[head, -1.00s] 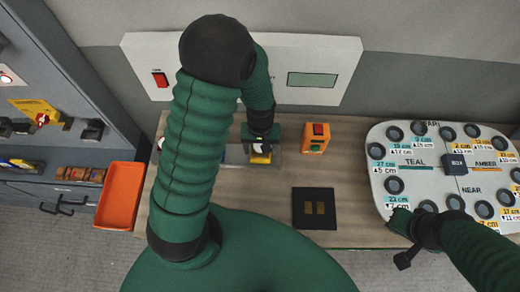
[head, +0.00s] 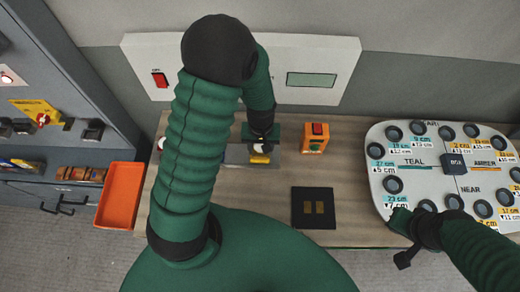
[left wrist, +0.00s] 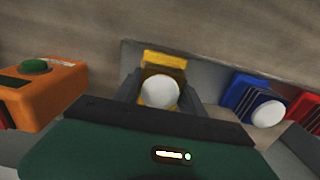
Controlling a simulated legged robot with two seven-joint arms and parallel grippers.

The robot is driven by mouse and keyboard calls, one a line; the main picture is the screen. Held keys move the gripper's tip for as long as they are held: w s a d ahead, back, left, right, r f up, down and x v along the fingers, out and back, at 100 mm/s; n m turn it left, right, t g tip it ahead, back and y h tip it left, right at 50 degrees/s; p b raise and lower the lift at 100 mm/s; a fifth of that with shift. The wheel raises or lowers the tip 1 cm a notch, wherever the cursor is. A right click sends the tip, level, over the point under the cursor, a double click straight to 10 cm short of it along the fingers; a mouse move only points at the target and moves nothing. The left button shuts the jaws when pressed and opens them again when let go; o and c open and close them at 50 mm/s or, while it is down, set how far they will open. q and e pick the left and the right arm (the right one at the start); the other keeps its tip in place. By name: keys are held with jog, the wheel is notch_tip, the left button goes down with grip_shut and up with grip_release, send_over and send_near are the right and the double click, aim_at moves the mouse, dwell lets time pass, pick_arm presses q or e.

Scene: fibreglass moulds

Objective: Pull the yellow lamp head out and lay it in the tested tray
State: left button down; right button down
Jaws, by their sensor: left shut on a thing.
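The yellow lamp head (left wrist: 178,74) with a white dome sits between the jaws of my left gripper (left wrist: 158,95) in the left wrist view. In the head view, my left gripper (head: 262,138) is over the grey rail (head: 236,154), with the yellow lamp head (head: 260,159) just under it. The gripper is shut on the lamp head. I cannot tell whether the head is clear of its seat. An orange tray (head: 119,196) stands at the left, with no readable label. My right gripper (head: 403,260) is by the pale board; its jaws are unclear.
Blue (left wrist: 245,93) and red (left wrist: 304,106) lamp heads sit right of the yellow one in the wrist view. An orange tester box (head: 314,138) stands right of the rail. A black pad (head: 314,208) lies in front. My left arm hides part of the bench.

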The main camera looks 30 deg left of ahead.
pick_arm(q)
jog(key=shift+r+p, duration=2.75)
jog(key=shift+r, duration=0.3)
